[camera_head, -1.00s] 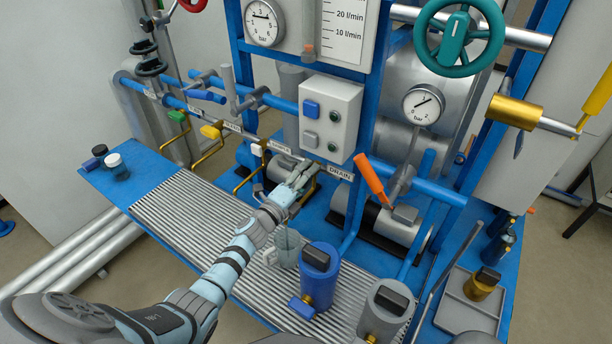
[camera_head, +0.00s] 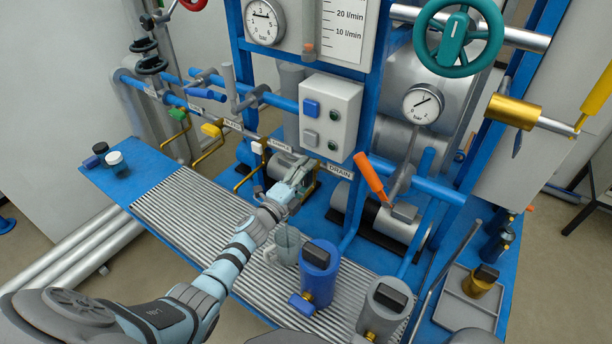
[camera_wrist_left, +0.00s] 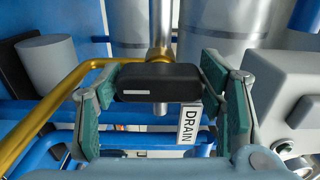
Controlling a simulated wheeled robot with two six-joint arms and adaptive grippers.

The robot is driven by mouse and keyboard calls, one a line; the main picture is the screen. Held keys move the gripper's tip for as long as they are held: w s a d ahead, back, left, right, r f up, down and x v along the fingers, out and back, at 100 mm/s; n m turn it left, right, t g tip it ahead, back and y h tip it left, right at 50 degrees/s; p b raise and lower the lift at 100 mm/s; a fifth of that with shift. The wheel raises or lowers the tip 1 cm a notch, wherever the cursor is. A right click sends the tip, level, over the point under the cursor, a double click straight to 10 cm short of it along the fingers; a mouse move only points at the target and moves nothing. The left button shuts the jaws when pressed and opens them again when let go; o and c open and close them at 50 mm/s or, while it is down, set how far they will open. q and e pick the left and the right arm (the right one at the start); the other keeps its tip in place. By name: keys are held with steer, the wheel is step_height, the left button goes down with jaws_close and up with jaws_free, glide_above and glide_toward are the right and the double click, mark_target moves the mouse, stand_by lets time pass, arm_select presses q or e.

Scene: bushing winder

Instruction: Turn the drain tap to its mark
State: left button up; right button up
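The drain tap's black handle (camera_wrist_left: 157,83) shows in the left wrist view, lying crosswise with a short pale line on its face. It sits on a brass and silver pipe. The white DRAIN label (camera_wrist_left: 188,124) is just below it and also shows in the head view (camera_head: 341,173). My left gripper (camera_wrist_left: 160,95) is open, with one green-padded finger on each side of the handle. Small gaps seem to remain, but contact at the left tip is unclear. In the head view my left gripper (camera_head: 299,183) largely hides the tap. My right gripper is not in view.
A clear jug (camera_head: 287,246) stands on the ribbed grating (camera_head: 190,215) below my left gripper. A blue canister (camera_head: 319,272) and a grey canister (camera_head: 385,308) stand to its right. A switch box (camera_head: 331,117) and an orange lever (camera_head: 371,177) are close by.

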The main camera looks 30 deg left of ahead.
arm_select(q)
steer(key=shift+o, duration=1)
steer(key=s+a, duration=0.1)
steer(key=s, duration=1.1)
steer(key=shift+a, duration=0.35)
